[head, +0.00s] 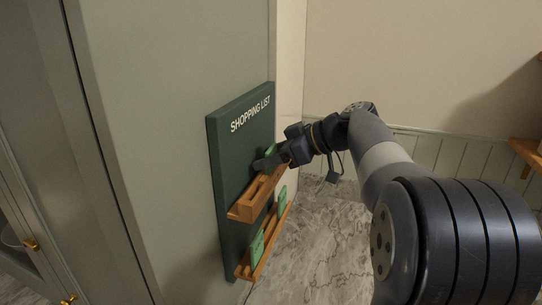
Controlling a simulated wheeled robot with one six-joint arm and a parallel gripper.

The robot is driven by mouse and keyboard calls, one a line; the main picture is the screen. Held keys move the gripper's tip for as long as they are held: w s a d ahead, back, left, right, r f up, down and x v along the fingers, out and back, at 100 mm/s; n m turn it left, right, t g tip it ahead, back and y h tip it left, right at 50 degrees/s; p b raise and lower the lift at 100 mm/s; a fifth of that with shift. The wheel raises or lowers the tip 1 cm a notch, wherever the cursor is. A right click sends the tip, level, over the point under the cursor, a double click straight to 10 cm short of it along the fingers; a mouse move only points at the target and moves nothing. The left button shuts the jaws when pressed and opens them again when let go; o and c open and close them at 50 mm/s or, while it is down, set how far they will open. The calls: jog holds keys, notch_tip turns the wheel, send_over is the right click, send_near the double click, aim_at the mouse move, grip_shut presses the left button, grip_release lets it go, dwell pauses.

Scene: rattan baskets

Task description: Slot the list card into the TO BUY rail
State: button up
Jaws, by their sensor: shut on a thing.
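A dark green board (228,165) lettered "SHOPPING LIST" is mounted on a grey-green panel. A wooden upper rail (243,211) with a slot in its top sticks out from the board. A wooden lower rail (246,271) runs below it. No TO BUY label is readable, so I cannot tell which rail is that one. My gripper (264,163) is at the far end of the upper rail, close to the board. It is shut on a green card (271,150), mostly hidden by the fingers. I cannot tell whether the card touches the rail.
A green card (257,248) stands in the lower rail, and another green card (282,196) stands at its far end. A cabinet with brass knobs (30,244) is at the left. A wooden shelf (526,152) is at the right edge. Marbled floor (325,235) lies open beyond the rails.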

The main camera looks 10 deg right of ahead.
jog(key=o, duration=1)
jog(key=shift+r, duration=0.1)
jog(key=b+v, duration=0.1)
jog(key=v, duration=1.1)
jog(key=shift+b, duration=0.4)
jog(key=p+x, duration=0.1)
jog(key=x, duration=1.1)
jog(key=shift+a+f+p, duration=0.15)
jog(key=shift+f+p, duration=0.2)
notch_tip(320, 180, up, 2)
jog(key=shift+r, duration=0.7)
